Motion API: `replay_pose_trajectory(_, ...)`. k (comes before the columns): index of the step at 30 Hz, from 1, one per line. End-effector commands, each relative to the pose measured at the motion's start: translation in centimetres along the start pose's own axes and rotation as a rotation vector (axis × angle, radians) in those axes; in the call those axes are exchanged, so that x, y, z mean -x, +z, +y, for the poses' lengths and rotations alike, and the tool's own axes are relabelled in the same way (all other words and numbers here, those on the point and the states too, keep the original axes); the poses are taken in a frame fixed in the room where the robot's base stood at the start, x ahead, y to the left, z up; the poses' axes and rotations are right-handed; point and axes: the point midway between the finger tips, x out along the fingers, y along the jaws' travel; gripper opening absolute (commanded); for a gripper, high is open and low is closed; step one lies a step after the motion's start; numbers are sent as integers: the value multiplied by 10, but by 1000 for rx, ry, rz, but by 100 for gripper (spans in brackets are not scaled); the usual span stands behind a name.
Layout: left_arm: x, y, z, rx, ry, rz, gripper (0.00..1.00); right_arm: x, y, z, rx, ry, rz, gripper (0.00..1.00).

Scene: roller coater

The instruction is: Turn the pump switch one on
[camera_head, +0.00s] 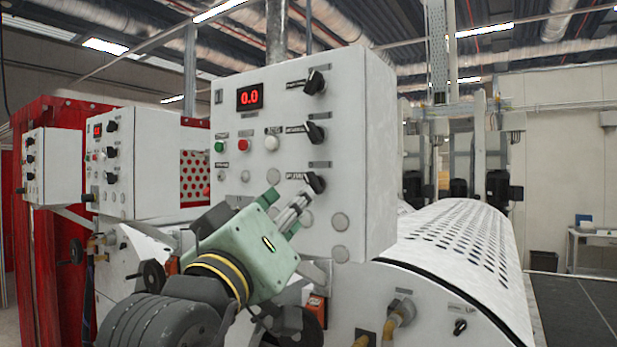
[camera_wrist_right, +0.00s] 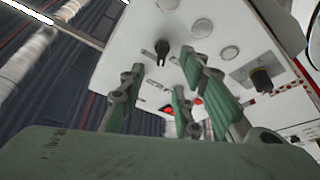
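A white control box (camera_head: 345,160) stands in front, with a red 0.0 display. Three black rotary switches run down its right side: the top (camera_head: 315,82), the middle (camera_head: 315,132) and the lowest (camera_head: 314,182). Their labels are too small to read, so I cannot tell which is pump switch one. My right gripper (camera_head: 299,205) is just below and left of the lowest switch. In the right wrist view its green fingers (camera_wrist_right: 162,78) are spread apart, with a black switch (camera_wrist_right: 162,50) showing beyond the gap; contact is not visible. My left gripper is out of view.
Green (camera_head: 219,147), red (camera_head: 243,144) and white (camera_head: 271,143) buttons are left of the switches. A perforated roller cover (camera_head: 460,235) is at right, with a small black switch (camera_head: 460,327) below. Similar white boxes (camera_head: 150,160) stand at left.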

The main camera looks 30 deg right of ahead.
Motion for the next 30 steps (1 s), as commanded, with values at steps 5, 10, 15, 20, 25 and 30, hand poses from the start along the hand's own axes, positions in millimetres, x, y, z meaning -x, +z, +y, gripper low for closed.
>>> replay_pose_trajectory(5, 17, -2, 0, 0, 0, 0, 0, -23, -3, 4, 3, 5, -4, 30)
replay_pose_trajectory(10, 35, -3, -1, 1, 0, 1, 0, -52, -3, 4, 3, 4, -3, 30)
replay_pose_trajectory(15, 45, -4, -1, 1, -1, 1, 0, -71, -2, 2, 3, 2, -2, 30)
replay_pose_trajectory(20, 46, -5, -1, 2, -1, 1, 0, -76, 0, 0, 2, 1, -1, 30)
replay_pose_trajectory(25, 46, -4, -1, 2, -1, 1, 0, -76, 0, 0, 1, 0, 0, 30)
replay_pose_trajectory(30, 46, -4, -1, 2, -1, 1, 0, -76, 0, 0, 1, 0, -1, 19)
